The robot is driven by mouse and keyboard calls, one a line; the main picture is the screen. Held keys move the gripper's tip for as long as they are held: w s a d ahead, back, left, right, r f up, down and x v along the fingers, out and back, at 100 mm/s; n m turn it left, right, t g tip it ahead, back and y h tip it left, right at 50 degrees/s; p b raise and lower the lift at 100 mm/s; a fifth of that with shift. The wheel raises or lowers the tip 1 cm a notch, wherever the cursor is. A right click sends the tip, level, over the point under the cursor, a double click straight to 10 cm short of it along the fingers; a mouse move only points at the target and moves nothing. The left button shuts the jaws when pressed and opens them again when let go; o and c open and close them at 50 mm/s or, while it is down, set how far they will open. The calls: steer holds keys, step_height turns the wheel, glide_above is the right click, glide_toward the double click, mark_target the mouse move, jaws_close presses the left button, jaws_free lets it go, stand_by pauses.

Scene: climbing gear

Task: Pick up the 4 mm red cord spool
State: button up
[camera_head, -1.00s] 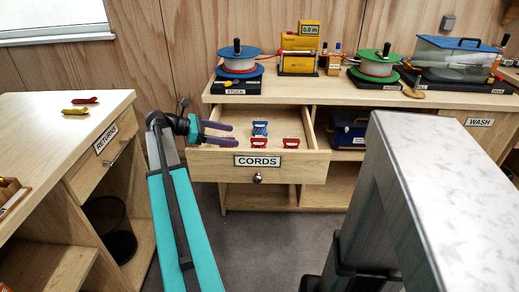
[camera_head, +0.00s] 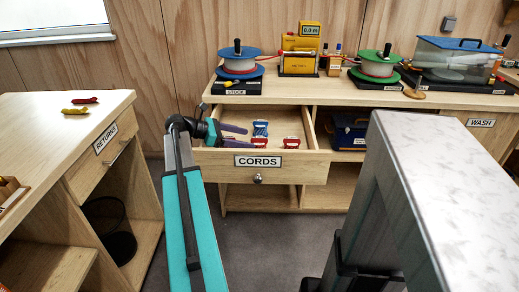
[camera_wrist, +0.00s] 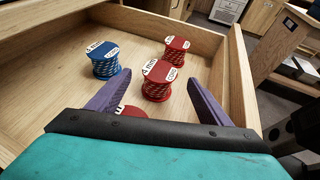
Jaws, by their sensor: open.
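The open drawer marked CORDS (camera_head: 316,165) holds the spools. In the wrist view a red spool (camera_wrist: 157,80) stands ahead between my finger lines, and another red spool (camera_wrist: 176,48) stands behind it. A third red spool (camera_wrist: 131,110) is mostly hidden under my gripper. A blue spool (camera_wrist: 103,60) stands to the left. In the head view two red spools (camera_head: 259,142) (camera_head: 291,142) and the blue one (camera_head: 260,127) show. My gripper (camera_head: 244,138) is open and empty over the drawer's left part; it also shows in the wrist view (camera_wrist: 156,78).
The drawer's walls rise around the spools. The counter above carries a blue reel (camera_head: 239,62), a yellow meter (camera_head: 299,52), a green reel (camera_head: 377,67) and a lidded box (camera_head: 456,58). The returns table (camera_head: 45,128) is at the left, with a bin (camera_head: 118,246) below.

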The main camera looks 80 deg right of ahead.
mark_target(254, 141)
steer(key=shift+x, duration=2.35)
steer(key=c, duration=1.2)
step_height(254, 141, up, 10)
steer(key=shift+p, duration=0.65)
